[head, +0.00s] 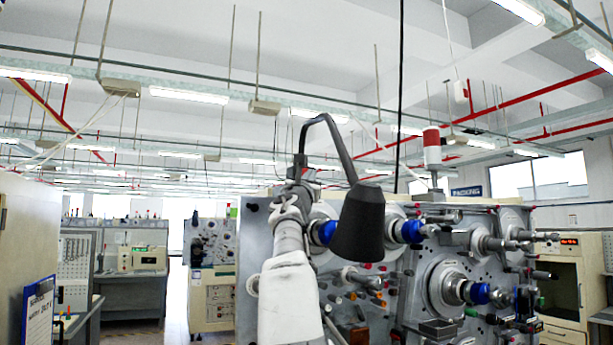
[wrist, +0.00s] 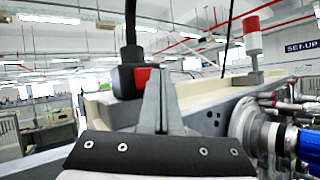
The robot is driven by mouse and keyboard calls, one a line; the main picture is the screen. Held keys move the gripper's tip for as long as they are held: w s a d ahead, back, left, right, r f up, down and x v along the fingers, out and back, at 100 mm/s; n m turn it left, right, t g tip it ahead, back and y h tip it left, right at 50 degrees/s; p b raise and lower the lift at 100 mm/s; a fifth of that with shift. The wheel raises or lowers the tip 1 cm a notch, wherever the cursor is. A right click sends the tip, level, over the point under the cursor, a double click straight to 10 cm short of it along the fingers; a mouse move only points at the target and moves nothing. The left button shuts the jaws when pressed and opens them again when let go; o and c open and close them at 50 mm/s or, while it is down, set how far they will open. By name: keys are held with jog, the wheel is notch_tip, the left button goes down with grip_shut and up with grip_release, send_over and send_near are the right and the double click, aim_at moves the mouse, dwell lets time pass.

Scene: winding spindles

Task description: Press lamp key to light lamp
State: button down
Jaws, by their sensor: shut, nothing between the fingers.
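The lamp has a black cone shade (head: 358,225) on a curved black gooseneck, hanging in front of the machine in the head view. No glow shows on it, but the shade's inside is hidden. In the wrist view, the lamp's black base (wrist: 126,83) stands on a pale ledge with a red key (wrist: 141,76) on it. My gripper (wrist: 157,72) is shut and empty, its grey fingers pointing forward. The fingertips overlap the key's right side in the wrist view; I cannot tell whether they touch it. In the head view my gripper (head: 298,172) is at the gooseneck's foot.
The grey winding machine (head: 415,285) with blue-ringed spindles (head: 480,293) stands behind and right of my arm. Its red-and-white beacon (head: 432,150) rises at the top; it also shows in the wrist view (wrist: 252,38). A beige cabinet (head: 567,285) stands far right. An aisle is clear at left.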

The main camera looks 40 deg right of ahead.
jog(key=shift+s+a+b, duration=0.25)
jog(key=shift+s+b, duration=0.25)
jog(key=shift+s, duration=0.3)
jog(key=shift+s+a+b, duration=0.25)
jog(key=shift+s+b, duration=0.3)
jog(key=shift+s, duration=0.2)
jog(key=shift+s+a+b, duration=0.25)
jog(key=shift+s+b, duration=0.25)
jog(key=shift+s, duration=0.3)
